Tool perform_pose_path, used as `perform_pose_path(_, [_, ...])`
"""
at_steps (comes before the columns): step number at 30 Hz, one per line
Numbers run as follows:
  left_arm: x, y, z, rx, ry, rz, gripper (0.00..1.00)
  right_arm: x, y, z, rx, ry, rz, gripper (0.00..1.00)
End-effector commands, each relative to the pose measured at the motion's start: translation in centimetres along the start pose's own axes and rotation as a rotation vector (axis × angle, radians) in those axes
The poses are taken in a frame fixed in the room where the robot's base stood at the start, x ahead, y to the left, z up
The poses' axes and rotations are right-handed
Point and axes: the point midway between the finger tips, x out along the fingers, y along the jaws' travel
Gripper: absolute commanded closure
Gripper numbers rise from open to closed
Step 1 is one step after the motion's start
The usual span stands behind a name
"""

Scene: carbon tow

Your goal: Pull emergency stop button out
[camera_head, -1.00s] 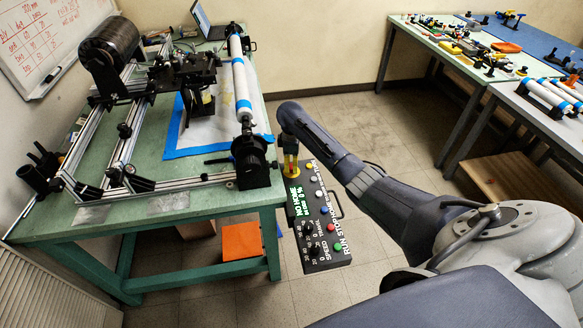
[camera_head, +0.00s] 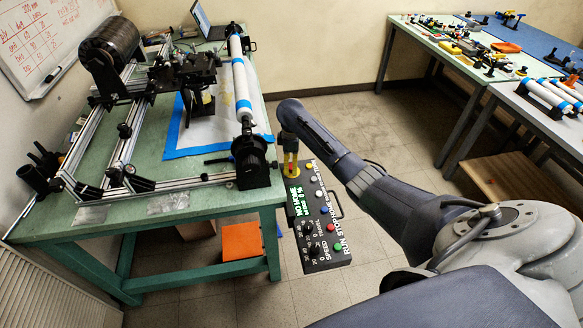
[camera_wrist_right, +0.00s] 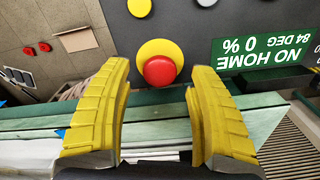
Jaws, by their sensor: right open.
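The emergency stop button (camera_wrist_right: 160,71) is a round red knob on a yellow ring on the dark control box (camera_head: 318,222). In the right wrist view it sits between and just beyond the yellow fingertips of my right gripper (camera_wrist_right: 158,88). The fingers are spread apart, one on each side of the button, with gaps showing. I cannot tell how far the knob stands out. My left gripper is not in view.
The box carries a lit green display (camera_wrist_right: 262,48) and several coloured buttons and knobs. The green workbench (camera_head: 150,225) with a winding machine stands beside it on the left. An orange box (camera_head: 242,241) is below the bench. Tables with parts stand at the right.

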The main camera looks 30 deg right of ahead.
Motion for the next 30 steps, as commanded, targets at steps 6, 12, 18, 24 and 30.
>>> perform_pose_path(6, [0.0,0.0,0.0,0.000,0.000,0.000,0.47,-1.9,0.1,0.0,0.000,0.000,0.003,0.41])
perform_pose_path(12, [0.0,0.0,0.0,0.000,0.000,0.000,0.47,-3.6,0.1,0.0,-0.001,-0.001,0.003,0.41])
perform_pose_path(18, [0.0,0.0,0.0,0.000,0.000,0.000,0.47,-4.9,0.0,0.0,0.000,0.000,0.001,0.41])
perform_pose_path(24, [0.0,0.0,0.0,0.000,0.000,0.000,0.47,-5.3,0.0,0.1,0.000,-0.002,0.002,0.41])
perform_pose_path(30, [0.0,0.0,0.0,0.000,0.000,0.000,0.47,-5.3,0.0,0.1,0.000,-0.001,0.001,0.41])
